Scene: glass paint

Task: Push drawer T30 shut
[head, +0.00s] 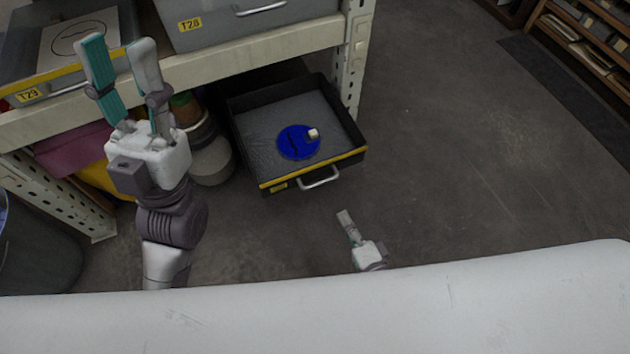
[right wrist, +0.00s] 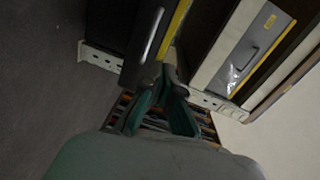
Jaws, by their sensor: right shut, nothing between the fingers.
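An open drawer (head: 320,172) stands pulled out below the shelf in the head view. Its front has a yellow strip, a bar handle (head: 318,179) and a label too small to read; I take it as T30. A blue disc (head: 297,143) and a small pale block (head: 313,134) lie inside. My right gripper (head: 345,216) is shut and empty, in front of the handle and apart from it in the head view. In the right wrist view its fingertips (right wrist: 172,70) are near a dark drawer front with a handle (right wrist: 151,35). My left gripper (head: 120,46) is open, raised at the left.
Drawers T28 (head: 190,25) and T29 (head: 28,95) sit on the shelf above. A perforated shelf post (head: 352,60) stands close by the drawer's back right. Round containers (head: 212,160) stand left of it. The floor (head: 450,150) to the right is clear.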

